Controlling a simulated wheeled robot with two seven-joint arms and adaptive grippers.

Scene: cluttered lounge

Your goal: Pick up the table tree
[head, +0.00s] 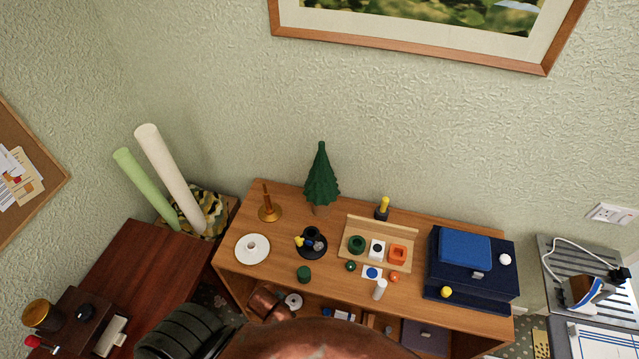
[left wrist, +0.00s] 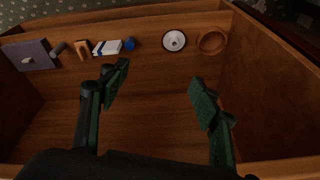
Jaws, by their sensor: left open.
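The table tree (head: 321,180) is a small dark green tree with a short brown trunk. It stands upright at the back of the wooden shelf unit's top, near the wall. It does not show in the left wrist view. My left gripper (left wrist: 158,92) is open and empty in the left wrist view, its two green-padded fingers spread wide over a bare part of a wooden shelf compartment. It is apart from the tree, and I cannot make it out in the head view. My right gripper is in neither view.
A brass candlestick-like piece (head: 268,208) stands left of the tree. A black dish (head: 311,252) and a wooden tray (head: 410,266) lie in front. A navy box (head: 470,276) is at right.

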